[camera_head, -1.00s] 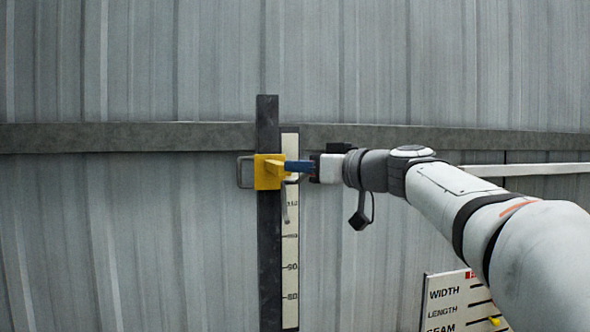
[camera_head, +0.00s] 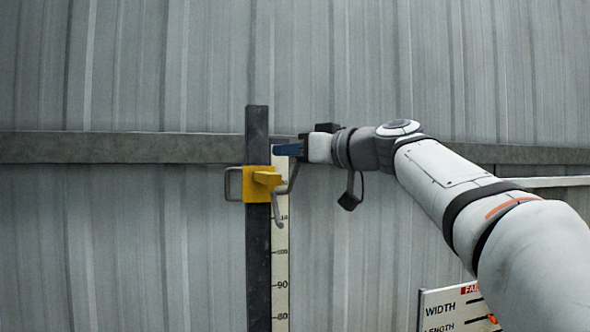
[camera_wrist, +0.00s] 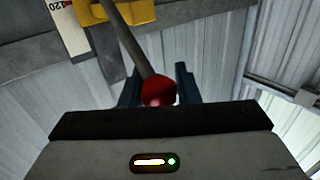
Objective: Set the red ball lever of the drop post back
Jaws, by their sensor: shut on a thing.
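The drop post (camera_head: 257,240) is a dark upright bar with a yellow block (camera_head: 250,190) on it. A thin grey lever rod (camera_head: 293,180) rises from the right side of the block to my gripper (camera_head: 287,151). In the wrist view, the lever's red ball (camera_wrist: 158,90) sits between the two blue fingers of my gripper (camera_wrist: 157,84), which is shut on it. The rod runs from the ball up to the yellow block (camera_wrist: 135,11). In the head view the ball is hidden by the fingers.
A pale numbered scale (camera_head: 281,265) runs beside the post. A grey loop handle (camera_head: 231,184) sticks out left of the block. A grey rail (camera_head: 120,148) crosses the corrugated wall behind. A white board (camera_head: 440,308) with lettering stands at lower right.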

